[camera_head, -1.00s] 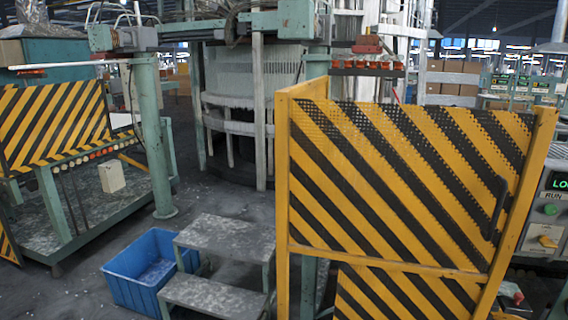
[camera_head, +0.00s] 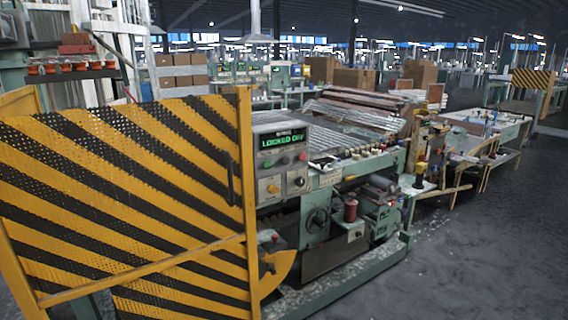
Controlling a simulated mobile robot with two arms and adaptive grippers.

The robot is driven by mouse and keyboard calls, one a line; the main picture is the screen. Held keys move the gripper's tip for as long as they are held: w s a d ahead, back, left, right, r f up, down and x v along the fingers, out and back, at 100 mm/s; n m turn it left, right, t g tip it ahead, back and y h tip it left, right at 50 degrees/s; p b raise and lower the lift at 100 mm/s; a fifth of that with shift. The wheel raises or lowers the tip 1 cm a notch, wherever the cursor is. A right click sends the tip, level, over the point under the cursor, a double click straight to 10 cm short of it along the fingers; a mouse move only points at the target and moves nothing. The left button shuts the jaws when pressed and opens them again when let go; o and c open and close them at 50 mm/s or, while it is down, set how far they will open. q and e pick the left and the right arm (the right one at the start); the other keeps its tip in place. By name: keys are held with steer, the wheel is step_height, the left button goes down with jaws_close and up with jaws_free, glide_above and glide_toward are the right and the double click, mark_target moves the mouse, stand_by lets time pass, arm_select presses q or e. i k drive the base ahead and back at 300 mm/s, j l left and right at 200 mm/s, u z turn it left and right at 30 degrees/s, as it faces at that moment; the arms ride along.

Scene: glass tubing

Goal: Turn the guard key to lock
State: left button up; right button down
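A grey control panel (camera_head: 281,160) stands just right of the striped guard door in the head view. Its display (camera_head: 283,141) reads "LOCKED OFF" in green letters. Below are small green and red buttons. A yellow switch or key (camera_head: 273,188) sits at the panel's lower left, and a dark round knob (camera_head: 298,182) sits beside it. Which of these is the guard key, and how it is turned, is too small to tell. The yellow and black guard door (camera_head: 120,175) looks closed, with a dark handle (camera_head: 231,180) near its right edge. Neither of my grippers is in view.
A green machine bed (camera_head: 340,215) with rollers runs right from the panel, its low base frame jutting onto the floor. A worktable (camera_head: 465,158) stands beyond it. Dark open floor (camera_head: 460,250) fills the lower right. Cardboard boxes (camera_head: 355,78) are stacked behind.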

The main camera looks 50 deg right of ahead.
mark_target(272, 189)
steer(key=z, duration=1.45)
steer(key=i+l, duration=0.1)
steer(key=l, duration=0.25)
steer(key=j+u, duration=0.05)
